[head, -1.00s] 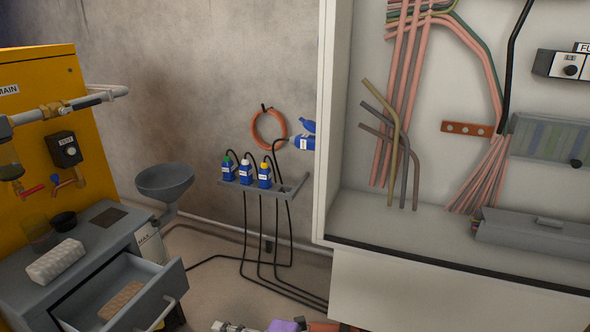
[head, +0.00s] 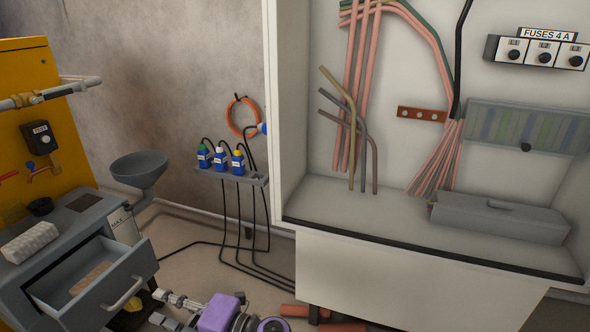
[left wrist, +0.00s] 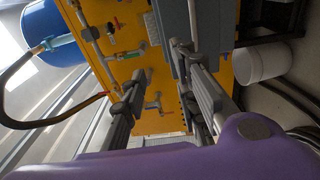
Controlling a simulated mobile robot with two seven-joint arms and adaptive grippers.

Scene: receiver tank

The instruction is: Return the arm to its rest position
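My left gripper (head: 156,306) shows at the bottom of the head view, in front of the open drawer, with its purple wrist behind it. Its two grey fingers are apart. In the left wrist view the fingers of the left gripper (left wrist: 163,65) are also spread, with nothing between them. Beyond them is the yellow panel (left wrist: 118,60) with its pipes. My right gripper is not in view.
An open grey drawer (head: 122,292) juts out near the left gripper. A grey funnel (head: 139,170) and a rack (head: 232,176) with small blue bottles are by the wall. A white cabinet (head: 370,262) fills the right. A white bucket (left wrist: 262,65) shows in the wrist view.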

